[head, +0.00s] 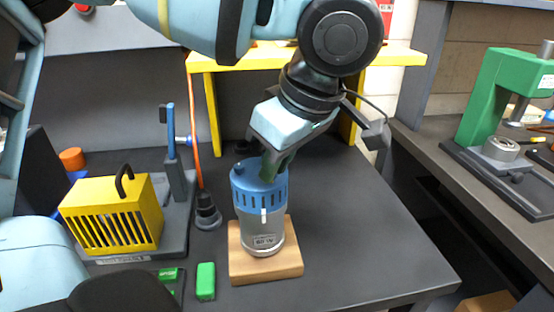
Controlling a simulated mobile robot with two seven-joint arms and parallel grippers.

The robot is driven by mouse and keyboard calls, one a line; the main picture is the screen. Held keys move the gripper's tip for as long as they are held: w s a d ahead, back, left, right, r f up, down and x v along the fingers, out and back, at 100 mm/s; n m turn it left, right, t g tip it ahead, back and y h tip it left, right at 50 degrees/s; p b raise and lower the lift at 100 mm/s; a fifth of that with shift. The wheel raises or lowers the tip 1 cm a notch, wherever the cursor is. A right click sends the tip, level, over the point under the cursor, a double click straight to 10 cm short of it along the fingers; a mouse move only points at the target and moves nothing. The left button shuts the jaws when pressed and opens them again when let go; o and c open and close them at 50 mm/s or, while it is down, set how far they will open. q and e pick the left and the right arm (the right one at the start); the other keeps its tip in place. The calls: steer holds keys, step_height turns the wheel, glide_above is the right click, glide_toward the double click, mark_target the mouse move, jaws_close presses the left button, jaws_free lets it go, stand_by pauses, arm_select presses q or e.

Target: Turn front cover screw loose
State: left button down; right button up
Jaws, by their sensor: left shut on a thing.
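The motor (263,226) stands upright on a wooden block (286,268) on the dark bench. It has a grey body with a tag and a blue slotted front cover (247,193) on top. My left gripper (273,165) reaches down from above, its dark green fingers at the top of the blue cover. It is shut on what seems to be the front cover screw, which the fingers hide. My right gripper is not in view.
A yellow slotted box (115,216) with a black hook and a grey stand is at the left. Green blocks (205,281) lie near the front edge. A yellow shelf (240,59) stands behind. A green press (490,100) is on the right bench. Bench right of the motor is clear.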

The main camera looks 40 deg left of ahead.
arm_select(q)
steer(key=shift+s+f, duration=0.1)
steer(key=shift+f, duration=0.1)
steer(key=c, duration=1.4)
jaws_free()
steer(key=shift+r, duration=0.1)
steer(key=shift+r, duration=0.1)
steer(key=shift+v, duration=3.8)
